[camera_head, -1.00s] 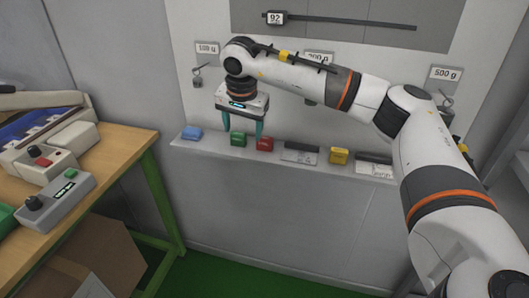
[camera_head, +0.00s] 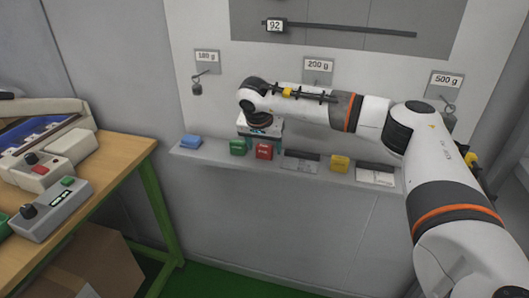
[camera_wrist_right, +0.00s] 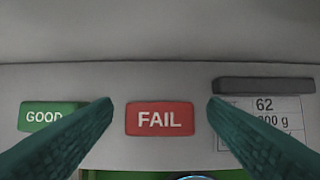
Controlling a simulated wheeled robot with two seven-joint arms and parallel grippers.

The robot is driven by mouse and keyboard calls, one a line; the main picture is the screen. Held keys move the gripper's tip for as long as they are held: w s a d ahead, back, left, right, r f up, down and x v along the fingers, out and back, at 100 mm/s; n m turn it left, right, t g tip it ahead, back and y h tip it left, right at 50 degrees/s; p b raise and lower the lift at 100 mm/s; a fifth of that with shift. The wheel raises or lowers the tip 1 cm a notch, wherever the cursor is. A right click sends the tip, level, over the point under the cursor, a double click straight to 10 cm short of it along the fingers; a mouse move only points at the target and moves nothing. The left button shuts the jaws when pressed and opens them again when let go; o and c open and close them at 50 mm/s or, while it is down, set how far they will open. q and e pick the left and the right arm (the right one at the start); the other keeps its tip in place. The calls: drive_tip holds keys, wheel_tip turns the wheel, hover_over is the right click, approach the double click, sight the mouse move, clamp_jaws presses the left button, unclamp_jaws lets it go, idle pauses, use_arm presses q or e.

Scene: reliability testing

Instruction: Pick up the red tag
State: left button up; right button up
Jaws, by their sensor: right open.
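The red tag (camera_head: 264,151) stands on the narrow wall shelf (camera_head: 222,156), between a green tag (camera_head: 238,147) and a grey-white card (camera_head: 300,160). In the right wrist view the red tag (camera_wrist_right: 160,118) reads FAIL and the green tag (camera_wrist_right: 46,115) reads GOOD. My right gripper (camera_head: 264,143) is at the shelf, just behind and above the red tag in the head view. In the wrist view its teal fingers (camera_wrist_right: 159,103) are open, one on either side of the red tag, with gaps and nothing between them touching. My left gripper is out of view.
A blue tag (camera_head: 190,142), a yellow tag (camera_head: 339,163) and another card (camera_head: 375,175) also lie on the shelf. Weights hang on the wall above under labels such as 200 g (camera_head: 318,66). A wooden table (camera_head: 115,160) with devices stands at left.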

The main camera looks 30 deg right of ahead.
drive_tip(key=shift+w+d+f, duration=0.15)
drive_tip(key=shift+f, duration=0.4)
drive_tip(key=c, duration=1)
